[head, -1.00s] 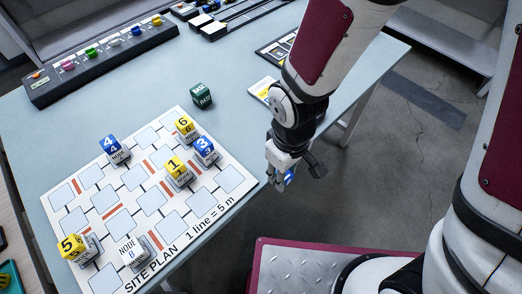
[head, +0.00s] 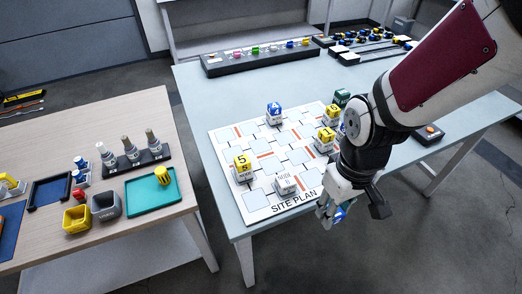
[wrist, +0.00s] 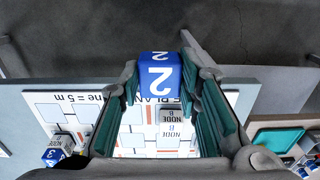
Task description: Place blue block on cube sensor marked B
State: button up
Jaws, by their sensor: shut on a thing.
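My gripper (head: 332,212) is shut on a blue block (wrist: 160,76) with a white 2, held between its fingertips. In the head view a small part of the blue block (head: 340,213) shows, beyond the table's front edge. A pale cube sensor marked NODE B (head: 286,184) sits on the site plan (head: 228,138) near its front edge, with a bare top. In the wrist view the cube sensor (wrist: 172,128) shows between the fingers, past the block. The gripper is apart from it, to its right and front in the head view.
Other sensors on the plan carry a yellow 5 block (head: 242,162), a blue 4 block (head: 274,109) and a yellow 1 block (head: 325,136). My arm hides the plan's right side. A wooden side table (head: 130,108) stands left, across a floor gap.

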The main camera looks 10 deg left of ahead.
jog(key=shift+w+a, duration=0.15)
jog(key=shift+a, duration=0.7)
send_over(286, 179)
jog(key=shift+f, duration=2.45)
jog(key=shift+f, duration=0.1)
jog(key=o, duration=0.6)
jog(key=shift+f+b, duration=0.1)
jog(key=shift+b, duration=0.2)
jog(key=shift+c, duration=0.2)
jog(key=o, duration=0.4)
notch_tip(286, 179, up, 12)
jog(key=shift+d+r+p, duration=0.1)
jog(key=shift+r+p, duration=0.1)
jog(key=shift+p, duration=0.2)
